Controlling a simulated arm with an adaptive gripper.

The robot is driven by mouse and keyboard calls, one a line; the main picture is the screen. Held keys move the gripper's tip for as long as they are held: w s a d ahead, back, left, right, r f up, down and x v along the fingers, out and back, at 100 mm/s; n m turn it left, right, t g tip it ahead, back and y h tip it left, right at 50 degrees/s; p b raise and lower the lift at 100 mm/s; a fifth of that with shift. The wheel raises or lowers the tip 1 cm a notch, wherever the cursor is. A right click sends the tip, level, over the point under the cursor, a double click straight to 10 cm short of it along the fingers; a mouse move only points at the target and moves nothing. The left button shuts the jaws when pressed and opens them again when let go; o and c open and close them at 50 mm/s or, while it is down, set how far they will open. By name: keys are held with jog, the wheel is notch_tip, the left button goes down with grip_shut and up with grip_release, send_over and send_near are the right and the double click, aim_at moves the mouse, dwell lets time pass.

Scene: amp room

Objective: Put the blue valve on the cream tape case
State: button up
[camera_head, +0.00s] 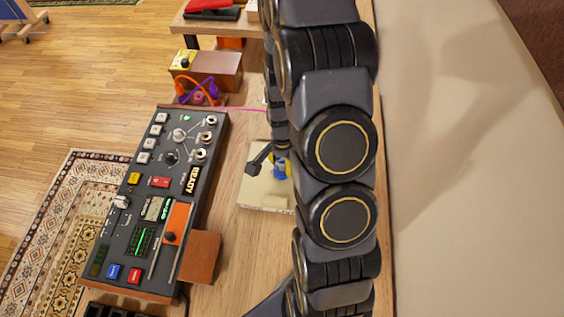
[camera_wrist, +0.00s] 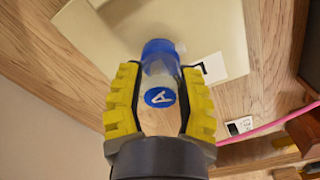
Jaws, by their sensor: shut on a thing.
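The blue valve (camera_wrist: 160,52) is a short cylinder with a blue body, a pale clear middle and a blue cap marked with a white letter A. My gripper (camera_wrist: 160,76) has its yellow-padded fingers shut on either side of it. In the head view the valve (camera_head: 279,171) shows as a small blue patch beside my gripper (camera_head: 272,164), partly hidden by my arm. The cream tape case (camera_head: 258,192) lies flat on the bench under the valve, its right part behind my arm. It also shows in the wrist view (camera_wrist: 105,28). I cannot tell whether the valve touches it.
A dark control panel (camera_head: 150,190) with knobs and buttons stands left of the case. A brown box (camera_head: 200,258) sits by its lower end. A wooden box with cables (camera_head: 215,70) stands farther back. A pink cable (camera_wrist: 265,130) crosses the bench. A pale wall is on the right.

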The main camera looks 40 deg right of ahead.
jog(key=shift+f, duration=0.25)
jog(key=shift+f, duration=0.2)
jog(key=o, duration=1)
jog(key=shift+r, duration=0.15)
